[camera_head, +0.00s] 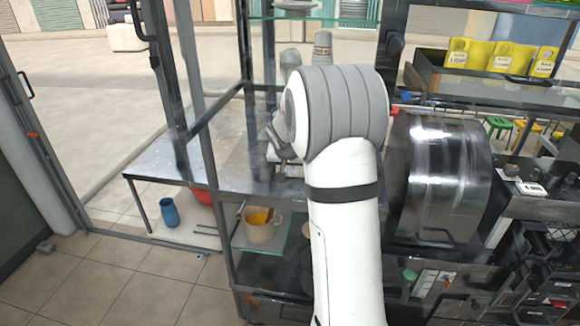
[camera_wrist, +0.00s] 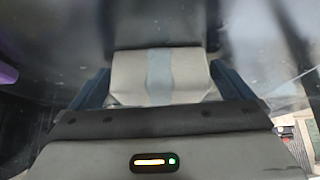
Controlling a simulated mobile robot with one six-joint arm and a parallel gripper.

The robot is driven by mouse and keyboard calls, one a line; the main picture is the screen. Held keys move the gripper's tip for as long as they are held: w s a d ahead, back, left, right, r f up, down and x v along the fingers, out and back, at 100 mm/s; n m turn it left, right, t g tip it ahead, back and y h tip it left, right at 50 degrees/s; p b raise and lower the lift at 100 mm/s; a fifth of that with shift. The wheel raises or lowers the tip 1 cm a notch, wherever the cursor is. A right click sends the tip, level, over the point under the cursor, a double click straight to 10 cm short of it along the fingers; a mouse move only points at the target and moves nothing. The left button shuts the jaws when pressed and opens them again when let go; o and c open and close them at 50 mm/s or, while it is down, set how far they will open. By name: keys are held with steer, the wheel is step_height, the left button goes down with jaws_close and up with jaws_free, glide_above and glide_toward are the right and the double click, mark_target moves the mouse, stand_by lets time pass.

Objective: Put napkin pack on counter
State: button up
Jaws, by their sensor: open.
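A pale grey-white pack with a light blue stripe, which looks like the napkin pack (camera_wrist: 160,75), lies between the two dark fingers of my gripper (camera_wrist: 161,82) in the wrist view. The fingers are open, one on each side of the pack; whether they touch it I cannot tell. In the head view my gripper (camera_head: 279,138) is mostly hidden behind my arm, low over the metal counter (camera_head: 190,155). A small white patch beside it there may be the pack, but it is too small to tell.
A shiny metal drum (camera_head: 438,180) stands right of my arm. Frame posts and a glass shelf (camera_head: 305,10) surround the work area. A beige pot (camera_head: 260,226) and a blue cup (camera_head: 169,212) sit below the counter. The counter's left part is clear.

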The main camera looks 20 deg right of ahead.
steer(key=v, duration=1.1)
steer(key=s+a+f+n+g+y, duration=0.1)
steer(key=s+a, duration=0.3)
steer(key=s, duration=0.6)
steer(key=s+a+f+n+g+y, duration=0.1)
steer(key=s+a+f+n, duration=0.1)
steer(key=s+a, duration=0.3)
steer(key=s+a+f+n+g+y, duration=0.1)
steer(key=s+a+n, duration=0.2)
steer(key=s, duration=1.1)
steer(key=shift+s+a+f+b, duration=0.3)
steer(key=shift+s+a+b, duration=0.05)
steer(key=shift+a, duration=0.7)
